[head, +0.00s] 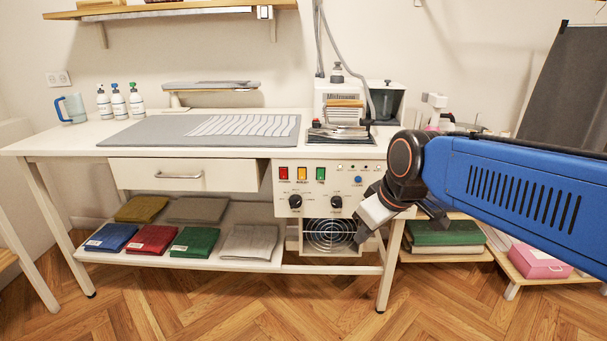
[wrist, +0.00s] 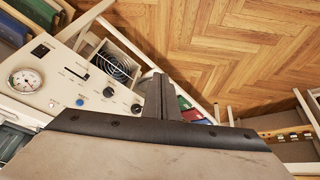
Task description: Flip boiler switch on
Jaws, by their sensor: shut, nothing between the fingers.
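The white boiler panel (head: 318,188) is under the right part of the worktable. In the head view it carries red, yellow and green switches (head: 302,173), two black knobs and a blue button (head: 358,180). The wrist view shows the panel (wrist: 55,95) at left, with a small black switch (wrist: 40,50) above a round gauge (wrist: 27,80). I cannot read which switch is labelled boiler or its position. My gripper (head: 362,232) is shut and empty, in front of the panel's lower right; its fingers show in the wrist view (wrist: 158,84). My arm hides the panel's right side in the head view.
A fan grille (head: 329,234) sits below the panel. An iron (head: 340,118) stands on the worktable (head: 85,137) above. Folded cloths (head: 150,238) lie on the lower shelf. The floor in front is clear.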

